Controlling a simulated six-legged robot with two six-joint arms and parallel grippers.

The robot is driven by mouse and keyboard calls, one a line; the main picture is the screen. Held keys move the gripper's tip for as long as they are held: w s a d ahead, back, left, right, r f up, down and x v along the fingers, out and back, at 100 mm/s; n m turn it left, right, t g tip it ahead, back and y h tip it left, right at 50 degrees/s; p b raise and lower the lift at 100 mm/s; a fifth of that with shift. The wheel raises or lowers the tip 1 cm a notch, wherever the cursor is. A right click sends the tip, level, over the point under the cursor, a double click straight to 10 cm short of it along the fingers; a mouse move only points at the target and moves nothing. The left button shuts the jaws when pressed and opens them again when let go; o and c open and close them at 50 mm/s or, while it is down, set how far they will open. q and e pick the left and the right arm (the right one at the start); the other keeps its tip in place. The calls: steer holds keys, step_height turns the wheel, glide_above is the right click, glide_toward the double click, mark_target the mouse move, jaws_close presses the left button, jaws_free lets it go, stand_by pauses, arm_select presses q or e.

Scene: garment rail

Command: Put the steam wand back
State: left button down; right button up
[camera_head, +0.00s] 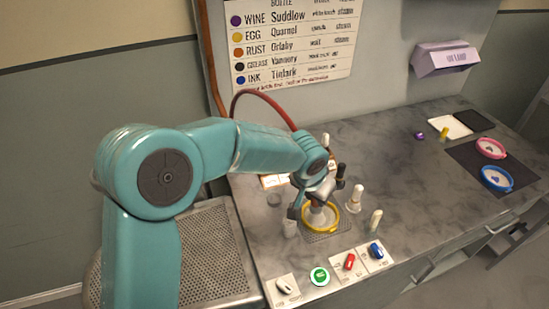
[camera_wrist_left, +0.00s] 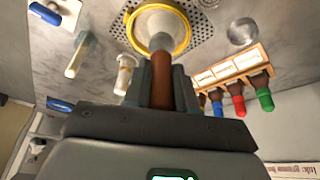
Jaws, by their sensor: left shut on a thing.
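My left gripper (camera_head: 308,200) is over the worktop, just above a yellow-rimmed hoop (camera_head: 306,225) with pale cloth. In the left wrist view its jaws (camera_wrist_left: 161,85) are shut on the brown handle of the steam wand (camera_wrist_left: 162,72). The wand's grey head points at the hoop (camera_wrist_left: 186,30); I cannot tell whether it touches the cloth. The hoop lies on a perforated plate (camera_head: 325,237). A dark red hose (camera_head: 268,96) arcs from the back panel behind my arm. The wand's holder is not clearly visible. My right gripper is not in view.
A wooden rack (camera_wrist_left: 236,66) of colour-capped bottles stands beside the hoop. Switches, including a red one (camera_head: 349,262), line the front edge. Pink (camera_head: 491,148) and blue (camera_head: 497,179) hoops lie far right.

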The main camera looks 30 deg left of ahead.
arm_select(q)
steer(key=w+a+r+m+g+p, duration=0.1)
steer(key=w+a+m+g+p, duration=0.15)
steer(key=a, duration=0.35)
steer(key=w+a+r+m+g+p, duration=0.1)
steer(key=a+m+p, duration=0.1)
steer(key=a+m, duration=0.35)
steer(key=shift+n+t, duration=0.25)
steer(key=shift+n, duration=0.55)
steer(key=f+b, duration=0.1)
steer(key=a+f+b, duration=0.1)
steer(key=f, duration=0.1)
steer(key=f+b, duration=0.1)
steer(key=b, duration=0.1)
steer(key=shift+s+a+f, duration=0.2)
steer(key=shift+s+f, duration=0.1)
steer(key=shift+f, duration=0.1)
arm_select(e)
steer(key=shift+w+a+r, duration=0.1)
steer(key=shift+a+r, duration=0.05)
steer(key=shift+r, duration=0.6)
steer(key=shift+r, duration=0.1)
arm_select(q)
steer(key=shift+f, duration=0.15)
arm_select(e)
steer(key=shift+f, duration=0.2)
arm_select(q)
steer(key=shift+f, duration=0.2)
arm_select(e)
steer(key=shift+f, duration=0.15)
